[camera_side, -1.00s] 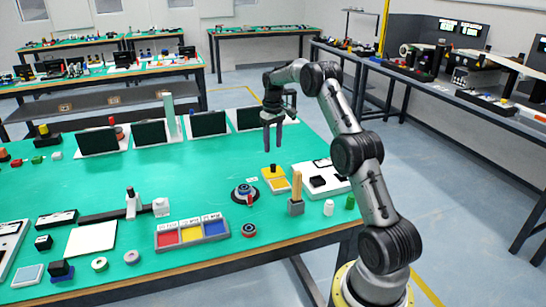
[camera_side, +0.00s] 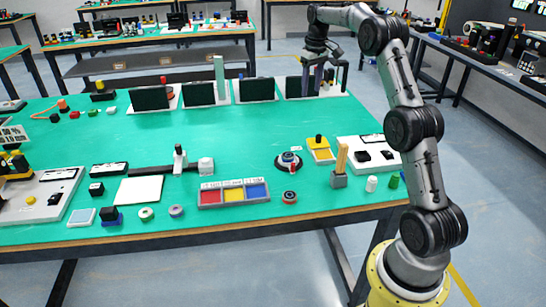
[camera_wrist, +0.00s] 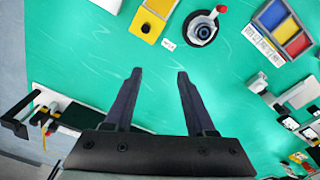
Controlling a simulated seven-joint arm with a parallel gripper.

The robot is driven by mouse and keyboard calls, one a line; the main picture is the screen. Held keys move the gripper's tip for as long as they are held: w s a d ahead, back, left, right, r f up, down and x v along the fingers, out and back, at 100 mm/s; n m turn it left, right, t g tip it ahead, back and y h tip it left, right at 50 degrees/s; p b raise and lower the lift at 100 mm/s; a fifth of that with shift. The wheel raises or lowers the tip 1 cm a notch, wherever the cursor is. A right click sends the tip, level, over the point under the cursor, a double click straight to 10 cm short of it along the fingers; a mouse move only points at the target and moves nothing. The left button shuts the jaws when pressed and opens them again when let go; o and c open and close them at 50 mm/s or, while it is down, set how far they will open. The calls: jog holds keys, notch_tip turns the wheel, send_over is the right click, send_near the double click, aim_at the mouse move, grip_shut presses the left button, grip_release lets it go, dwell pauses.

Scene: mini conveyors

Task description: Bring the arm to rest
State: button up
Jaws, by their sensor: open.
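My gripper (camera_side: 312,92) hangs over the far right part of the green table, in front of the rightmost dark screen (camera_side: 300,86). In the wrist view my gripper (camera_wrist: 159,71) shows two dark fingers spread wide apart. It is open, with nothing between the fingers but bare green tabletop beyond. The fingers appear clear of the table and touch nothing that I can see. My arm is bent, with its elbow high at the upper right of the side view.
A round dark device (camera_side: 288,162), a yellow block (camera_side: 321,153), a white panel (camera_side: 372,146) and a wooden piece in a grey holder (camera_side: 339,180) stand nearer the front. A red, yellow and blue tray (camera_side: 234,205) lies front centre. The table's middle (camera_side: 200,130) is mostly clear.

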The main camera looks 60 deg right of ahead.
jog(key=s+a+r+n+t, duration=0.1)
jog(key=a+r+n+t, duration=0.1)
jog(key=a+r, duration=0.95)
jog(key=s+a+r+n+t, duration=0.1)
jog(key=s+a+r, duration=0.25)
jog(key=a, duration=0.35)
jog(key=s+a+r+n, duration=0.1)
jog(key=s+a+r, duration=0.1)
jog(key=s+a, duration=0.3)
jog(key=s+a+f+t, duration=0.1)
jog(key=s+a+f, duration=0.3)
jog(key=s+a, duration=0.3)
jog(key=s+a+f+t, duration=0.1)
jog(key=s+a+f, duration=0.25)
jog(key=s, duration=0.55)
jog(key=s+a+f, duration=0.1)
jog(key=s+f, duration=0.2)
jog(key=f, duration=0.3)
jog(key=shift+y, duration=0.3)
